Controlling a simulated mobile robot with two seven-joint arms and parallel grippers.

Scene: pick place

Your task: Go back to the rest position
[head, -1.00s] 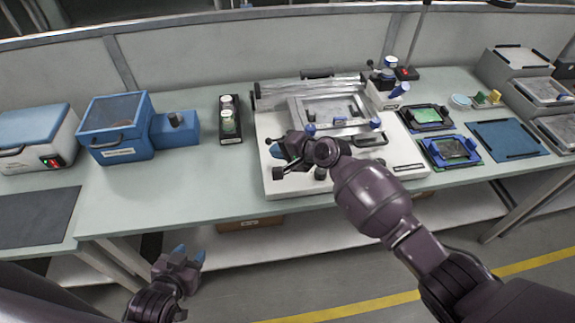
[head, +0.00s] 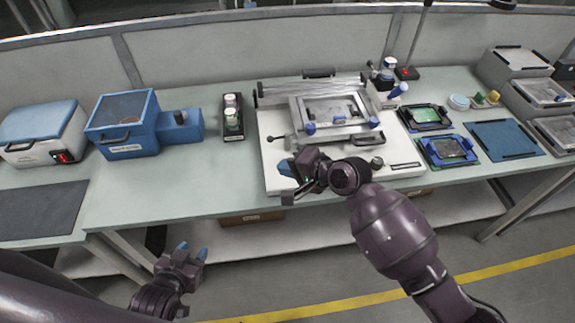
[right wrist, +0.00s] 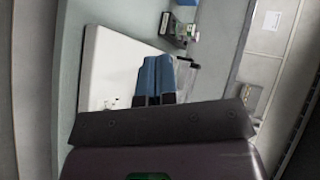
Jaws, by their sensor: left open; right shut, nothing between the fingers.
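My right gripper (head: 286,168) is over the front left part of the white base of a frame machine (head: 390,180) in the head view. In the right wrist view its two blue fingers (right wrist: 155,78) are shut together with nothing between them. The white base (right wrist: 110,65) lies beyond them there; how far apart they are is hard to tell. My left gripper (head: 191,254) is low at the bottom left of the head view, in front of the table edge, with its blue fingertips apart and empty.
The table (head: 150,200) carries a blue box machine (head: 122,125), a black holder with two white-capped jars (head: 232,118), blue-framed plates (head: 447,150) and a flat blue mat (head: 503,139). Grey trays (head: 540,92) stand at the right. Floor space lies in front.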

